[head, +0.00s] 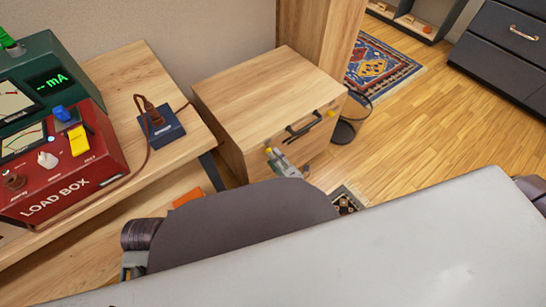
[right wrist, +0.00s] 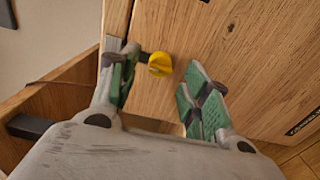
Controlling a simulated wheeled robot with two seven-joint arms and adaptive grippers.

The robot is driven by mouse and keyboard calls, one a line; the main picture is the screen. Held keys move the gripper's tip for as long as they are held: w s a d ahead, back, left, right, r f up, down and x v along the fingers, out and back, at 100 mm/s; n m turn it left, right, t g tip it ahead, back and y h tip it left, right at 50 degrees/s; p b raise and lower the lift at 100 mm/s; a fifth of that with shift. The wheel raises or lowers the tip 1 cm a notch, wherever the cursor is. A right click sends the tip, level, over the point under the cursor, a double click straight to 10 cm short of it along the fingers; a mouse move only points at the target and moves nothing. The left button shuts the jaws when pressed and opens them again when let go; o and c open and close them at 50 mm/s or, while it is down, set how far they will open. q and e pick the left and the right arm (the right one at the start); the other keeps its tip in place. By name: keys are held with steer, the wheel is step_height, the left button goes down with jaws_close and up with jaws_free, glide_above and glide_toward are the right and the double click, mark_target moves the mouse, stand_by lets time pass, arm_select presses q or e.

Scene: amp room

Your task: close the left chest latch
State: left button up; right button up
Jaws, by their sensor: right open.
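A wooden chest (head: 262,95) stands beside the bench. Its front carries a black handle and two yellow latch knobs. The left latch (head: 269,150) is by my right gripper (head: 284,164) in the head view; the right latch (head: 331,114) is on the far side of the handle. In the right wrist view, the left latch's round yellow knob (right wrist: 160,64) shows between and just beyond the open green-padded fingers of my right gripper (right wrist: 161,88). The fingers look apart from the knob, though the left one is very near its dark stem. My left gripper is out of view.
The bench (head: 130,75) at left holds a red load box (head: 75,160), a green meter (head: 45,75) and a blue box (head: 165,130) with a brown cable. A black round object (head: 343,132) stands right of the chest. Open floor (head: 430,130) lies farther right.

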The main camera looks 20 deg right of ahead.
steer(key=v, duration=1)
steer(key=shift+s, duration=0.15)
steer(key=shift+d, duration=0.1)
stand_by(0.6)
